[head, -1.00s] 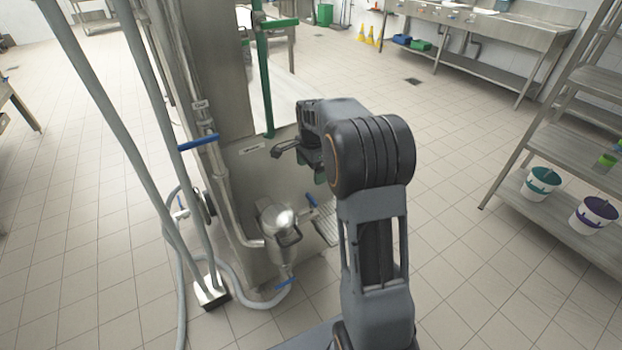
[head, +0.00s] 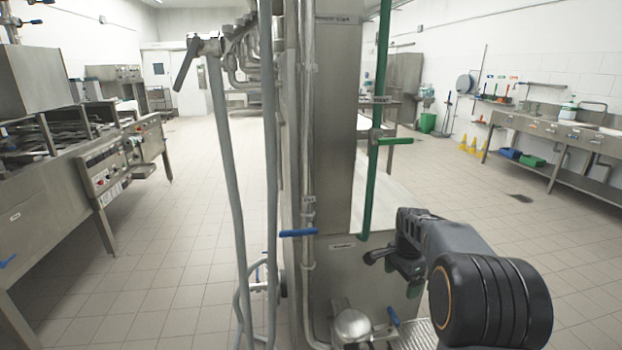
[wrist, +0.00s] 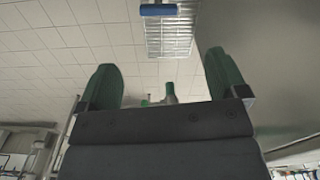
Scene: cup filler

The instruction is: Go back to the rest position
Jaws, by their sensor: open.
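My gripper (head: 378,256) is in front of the steel cup filler column (head: 335,120), at the lower right of the head view. In the wrist view my gripper (wrist: 165,80) shows two green fingers spread wide apart with nothing between them. The filler's ribbed drip grate (wrist: 170,35) with a blue handle (wrist: 158,10) is beyond the fingers at the top of the wrist view. The grate (head: 418,335) also shows at the bottom of the head view, below my gripper.
Grey hoses (head: 235,180) hang left of the column. A green pipe (head: 378,130) with a green lever stands right of it. A rounded steel vessel (head: 352,328) is low in front. Cooking ranges (head: 80,190) line the left; sinks (head: 570,135) stand right. Tiled floor is open on both sides.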

